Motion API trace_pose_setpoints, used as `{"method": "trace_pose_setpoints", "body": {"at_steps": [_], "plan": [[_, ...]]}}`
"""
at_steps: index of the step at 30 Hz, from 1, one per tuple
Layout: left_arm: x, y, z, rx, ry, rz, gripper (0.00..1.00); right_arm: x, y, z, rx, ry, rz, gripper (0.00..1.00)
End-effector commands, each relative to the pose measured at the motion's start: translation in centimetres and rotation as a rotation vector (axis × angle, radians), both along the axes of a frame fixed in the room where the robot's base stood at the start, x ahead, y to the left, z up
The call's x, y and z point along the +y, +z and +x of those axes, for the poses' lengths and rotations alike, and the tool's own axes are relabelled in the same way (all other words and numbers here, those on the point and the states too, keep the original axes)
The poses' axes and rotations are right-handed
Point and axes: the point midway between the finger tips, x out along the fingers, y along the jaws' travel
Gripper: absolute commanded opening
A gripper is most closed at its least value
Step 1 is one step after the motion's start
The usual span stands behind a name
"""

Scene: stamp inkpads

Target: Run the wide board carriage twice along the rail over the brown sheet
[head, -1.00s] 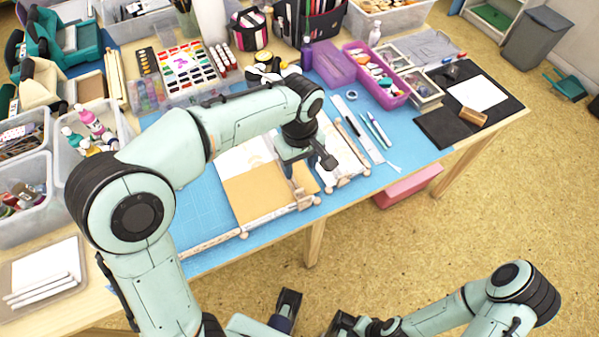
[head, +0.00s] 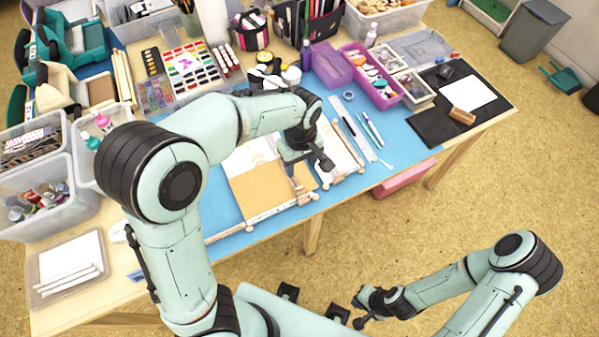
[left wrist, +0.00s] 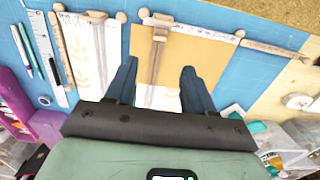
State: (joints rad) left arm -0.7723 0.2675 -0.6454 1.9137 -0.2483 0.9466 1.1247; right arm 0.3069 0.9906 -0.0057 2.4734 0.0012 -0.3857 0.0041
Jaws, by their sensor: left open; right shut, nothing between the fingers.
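The brown sheet (head: 250,193) lies on the blue mat, with a pale wooden rail (head: 262,215) along its front edge. It also shows in the left wrist view (left wrist: 208,58). A wooden carriage (left wrist: 160,24) sits on the rail near one end of the sheet, and its narrow arm reaches over the sheet. My left gripper (left wrist: 158,82) is open above the sheet, its fingers apart on either side of the carriage's arm; whether they touch it I cannot tell. In the head view my left gripper (head: 300,176) partly hides the carriage. My right gripper (head: 362,309) is shut and empty, away from the table.
A second sheet with its own rail and wooden pieces (left wrist: 62,28) lies beside the brown one. Pens (head: 372,128), a purple tray (head: 385,97) and a dark mat (head: 430,130) lie to the right. Paints and bins crowd the back and left.

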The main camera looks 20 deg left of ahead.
Motion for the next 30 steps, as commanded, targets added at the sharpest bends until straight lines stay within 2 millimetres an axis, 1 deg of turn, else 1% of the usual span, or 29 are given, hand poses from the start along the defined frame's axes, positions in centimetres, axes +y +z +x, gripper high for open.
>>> {"method": "trace_pose_setpoints", "body": {"at_steps": [1, 5, 8, 15, 21, 25, 30], "plan": [[0.0, 0.8, 0.3, -0.007, 0.001, 0.003, 0.53, 0.0, 1.2, 0.9, -0.01, 0.0, 0.0, 0.0], [0.2, -0.4, 0.1, -0.006, 0.007, 0.004, 0.53, 0.0, 1.1, 0.8, -0.009, 0.0, 0.0, 0.0], [0.3, -2.0, -0.1, -0.002, 0.006, 0.006, 0.53, 0.0, 0.5, 0.3, -0.003, 0.0, 0.0, 0.0], [0.3, -7.1, -0.1, -0.001, 0.008, 0.006, 0.53, 0.0, -0.7, -0.5, 0.007, 0.0, 0.0, 0.0], [0.3, -10.8, -0.1, -0.002, 0.008, 0.006, 0.53, 0.0, -1.5, -1.0, 0.011, 0.0, -0.001, 0.0], [0.3, -12.3, 0.0, -0.004, 0.007, 0.005, 0.53, 0.0, -1.7, -1.1, 0.013, 0.0, 0.0, 0.0], [0.2, -13.2, 0.0, -0.007, 0.007, 0.003, 0.53, 0.0, -1.9, -1.2, 0.014, -0.001, 0.0, 0.0]]}}
